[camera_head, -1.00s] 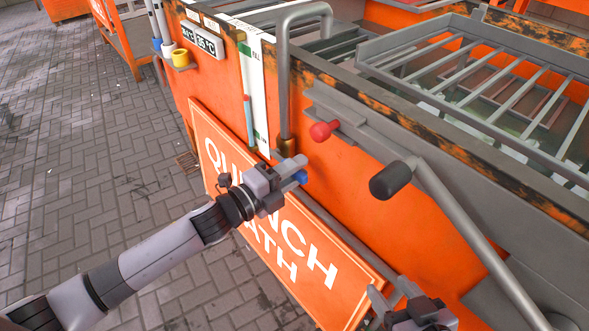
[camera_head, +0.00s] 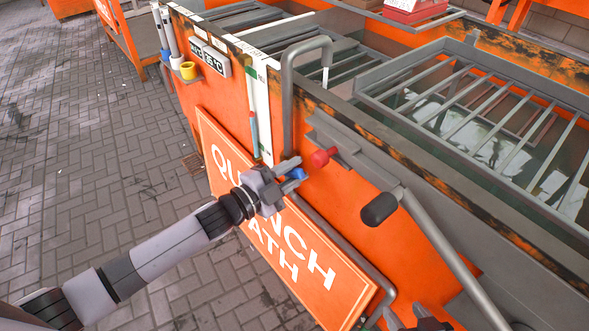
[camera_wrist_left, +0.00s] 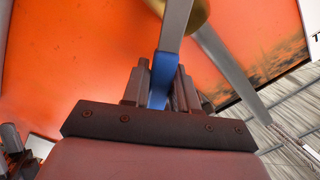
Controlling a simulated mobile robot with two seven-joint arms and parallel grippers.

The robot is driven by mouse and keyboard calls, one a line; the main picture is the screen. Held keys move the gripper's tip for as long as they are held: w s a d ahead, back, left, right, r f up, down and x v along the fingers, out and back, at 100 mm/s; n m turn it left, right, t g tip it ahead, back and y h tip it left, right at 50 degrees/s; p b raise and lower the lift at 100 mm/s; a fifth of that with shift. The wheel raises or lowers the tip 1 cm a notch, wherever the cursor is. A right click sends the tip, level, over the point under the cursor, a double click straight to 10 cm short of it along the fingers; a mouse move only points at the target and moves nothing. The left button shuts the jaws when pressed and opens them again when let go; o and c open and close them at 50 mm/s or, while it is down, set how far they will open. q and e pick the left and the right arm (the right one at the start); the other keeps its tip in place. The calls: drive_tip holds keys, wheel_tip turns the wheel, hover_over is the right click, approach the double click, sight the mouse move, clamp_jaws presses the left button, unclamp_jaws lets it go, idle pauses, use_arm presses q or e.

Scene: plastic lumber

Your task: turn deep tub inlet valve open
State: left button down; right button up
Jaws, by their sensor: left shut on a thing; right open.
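The inlet valve's blue lever handle (camera_head: 297,174) is near the foot of the bent grey pipe (camera_head: 288,110) on the orange tub's front. My left gripper (camera_head: 290,172) is shut on this handle. In the left wrist view the blue handle (camera_wrist_left: 167,68) stands between the two fingers (camera_wrist_left: 160,88), with a brass fitting (camera_wrist_left: 200,12) behind it. The valve body is mostly hidden by the gripper in the head view. My right gripper (camera_head: 415,320) is open at the bottom edge, partly cut off.
A black-gripped lever (camera_head: 380,209) projects further right. A "QUENCH BATH" sign (camera_head: 290,250) stands below. A slatted grey basket (camera_head: 400,85) lies over the tub. Brick floor (camera_head: 100,150) is clear at left.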

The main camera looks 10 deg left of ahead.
use_arm(q)
drive_tip(key=shift+a, duration=0.1)
idle(0.4)
drive_tip(key=c, duration=1)
unclamp_jaws()
drive_tip(key=shift+o, duration=0.2)
drive_tip(key=p+v, duration=0.1)
drive_tip(key=v, duration=0.6)
drive_tip(key=shift+a+r, duration=0.1)
drive_tip(key=shift+r, duration=0.05)
drive_tip(key=shift+c, duration=0.3)
